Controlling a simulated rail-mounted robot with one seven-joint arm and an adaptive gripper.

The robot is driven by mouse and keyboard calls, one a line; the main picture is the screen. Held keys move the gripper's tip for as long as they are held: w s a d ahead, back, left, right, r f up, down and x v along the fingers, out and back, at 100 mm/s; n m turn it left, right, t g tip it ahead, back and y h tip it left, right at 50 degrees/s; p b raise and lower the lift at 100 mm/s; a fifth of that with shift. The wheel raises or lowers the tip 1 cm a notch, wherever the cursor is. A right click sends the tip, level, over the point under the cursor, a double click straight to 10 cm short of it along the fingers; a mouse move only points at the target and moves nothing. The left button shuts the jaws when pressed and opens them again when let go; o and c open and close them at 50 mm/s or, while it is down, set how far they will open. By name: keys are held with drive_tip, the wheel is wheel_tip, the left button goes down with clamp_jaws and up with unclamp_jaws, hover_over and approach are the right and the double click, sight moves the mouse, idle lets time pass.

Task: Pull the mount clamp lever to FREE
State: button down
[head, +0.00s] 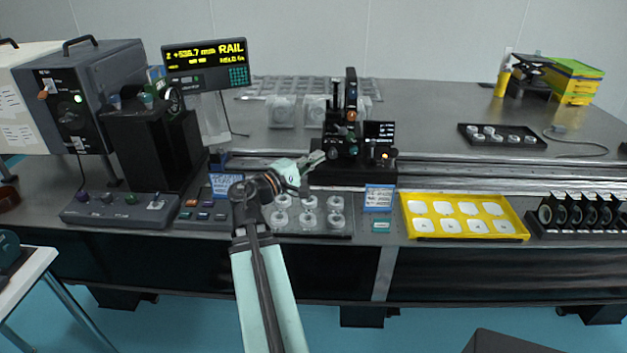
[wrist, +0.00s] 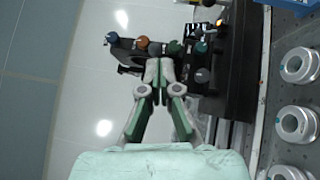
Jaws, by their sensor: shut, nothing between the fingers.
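A black optical mount (head: 350,120) stands upright on a dark base on the rail, and it also shows in the wrist view (wrist: 236,60). It carries several small coloured knobs, among them an orange one (wrist: 143,43) and a blue one (wrist: 112,38). I cannot tell which part is the clamp lever or read a FREE mark. My gripper (head: 318,158) is just left of the mount in the head view. Contact cannot be told.
Clear round parts (head: 309,219) sit in a holder below my gripper. A small display (head: 379,130) stands right of the mount. A yellow tray (head: 407,228) of white pieces lies farther right. The table behind the rail has free room.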

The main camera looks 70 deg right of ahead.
drive_tip(key=shift+s+a+f+b, duration=0.2)
drive_tip(key=shift+a+f+b, duration=0.3)
drive_tip(key=shift+b, duration=3.4)
drive_tip(key=a+b, duration=0.1)
drive_tip(key=b, duration=0.2)
drive_tip(key=shift+s+a+r+b, duration=0.1)
drive_tip(key=shift+s+r+b, duration=0.1)
drive_tip(key=shift+b, duration=0.15)
drive_tip(key=shift+s+a, duration=0.2)
drive_tip(key=shift+a, duration=0.4)
drive_tip(key=shift+s+a, duration=0.2)
drive_tip(key=shift+a, duration=0.4)
